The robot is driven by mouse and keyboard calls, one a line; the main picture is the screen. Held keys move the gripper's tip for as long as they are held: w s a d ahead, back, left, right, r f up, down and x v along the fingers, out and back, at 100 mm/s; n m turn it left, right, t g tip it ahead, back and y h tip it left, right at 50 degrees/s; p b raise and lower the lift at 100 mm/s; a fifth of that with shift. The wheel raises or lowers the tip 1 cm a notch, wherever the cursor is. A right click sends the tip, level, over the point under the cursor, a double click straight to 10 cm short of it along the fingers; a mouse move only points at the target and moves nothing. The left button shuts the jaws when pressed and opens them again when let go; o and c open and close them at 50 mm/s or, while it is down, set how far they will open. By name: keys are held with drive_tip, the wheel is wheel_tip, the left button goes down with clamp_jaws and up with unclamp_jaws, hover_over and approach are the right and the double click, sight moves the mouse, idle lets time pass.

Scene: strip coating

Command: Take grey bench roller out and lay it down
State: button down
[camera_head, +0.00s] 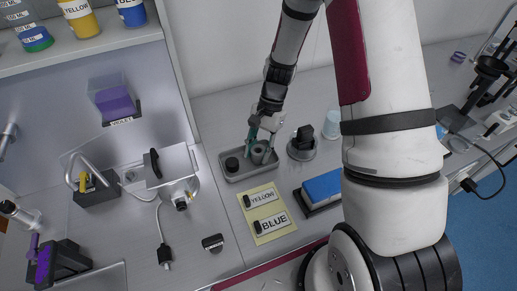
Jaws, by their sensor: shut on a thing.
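A shallow grey tray (234,177) sits on the bench near the middle of the view. A grey cylindrical piece with a hollow top, which looks like the grey bench roller (261,154), stands upright at the tray's right part. My gripper (263,144) points down over it, with its teal fingertips on either side, shut on it. Whether its lower end touches the tray floor cannot be told. A dark round knob-like piece (232,164) stands at the tray's left part.
A yellow card (264,225) with "YELLOW" and "BLUE" labels lies in front of the tray. A blue-topped block (322,187) and a dark device on a round base (302,146) are to the right. A lamp-like fixture (179,191) stands left.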

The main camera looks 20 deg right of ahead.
drive_tip(key=c, duration=1)
unclamp_jaws()
drive_tip(key=shift+c, duration=0.2)
drive_tip(key=shift+w+d+r, duration=0.2)
drive_tip(key=shift+r, duration=0.3)
drive_tip(key=v, duration=1)
drive_tip(key=shift+r, duration=0.4)
drive_tip(key=shift+d, duration=0.15)
